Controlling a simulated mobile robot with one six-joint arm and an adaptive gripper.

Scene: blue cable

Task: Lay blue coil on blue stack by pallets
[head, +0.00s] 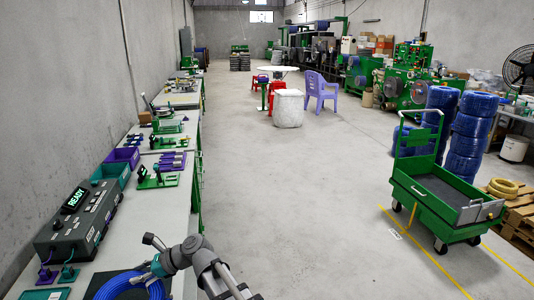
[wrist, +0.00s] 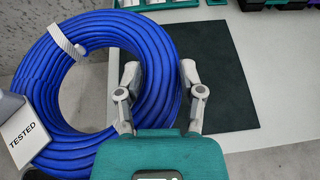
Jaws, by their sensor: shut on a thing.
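The blue coil (head: 128,287) is at the bottom left of the head view, over the near end of the workbench. In the wrist view the coil (wrist: 62,95) fills the left side, with a white tie and a "TESTED" tag (wrist: 25,132) on it. My gripper (wrist: 160,78) is shut on the right side of the coil's ring, one finger on each side. My gripper also shows in the head view (head: 153,268). Tall blue stacks of coils (head: 467,140) stand on the floor at the right, near wooden pallets (head: 520,218).
A green cart (head: 440,200) stands in front of the blue stacks. A dark mat (wrist: 215,75) lies on the bench, beside a control box reading READY (head: 75,215).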

